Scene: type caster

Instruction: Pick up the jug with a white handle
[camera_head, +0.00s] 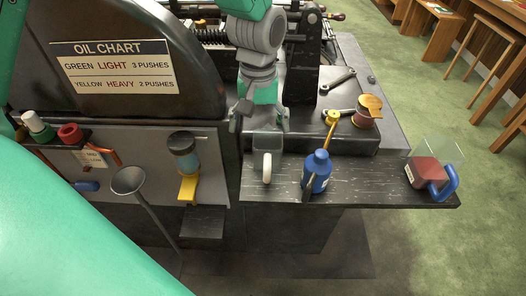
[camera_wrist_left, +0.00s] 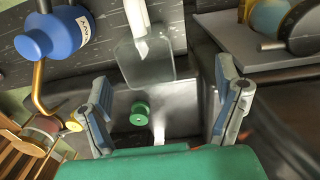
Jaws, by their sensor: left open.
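The jug with a white handle (camera_head: 267,143) is a clear, box-shaped vessel standing on the dark ledge, left of the blue oil can. Its white handle (camera_head: 267,169) faces the front of the ledge. In the left wrist view the clear jug (camera_wrist_left: 146,66) appears beyond my fingers, with its handle (camera_wrist_left: 136,16) at the top edge. My left gripper (camera_head: 262,112) is open, just behind and above the jug in the head view. In the left wrist view, the fingers of my gripper (camera_wrist_left: 162,105) are spread wide, with no jug held between them. My right gripper is not in view.
A blue oil can (camera_head: 318,172) stands close right of the jug. A second jug with a blue handle (camera_head: 428,171) and red contents sits at the ledge's right end. A wall-mounted jar (camera_head: 184,155) and a funnel (camera_head: 129,180) are left. A green knob (camera_wrist_left: 139,113) lies below the jug in the wrist view.

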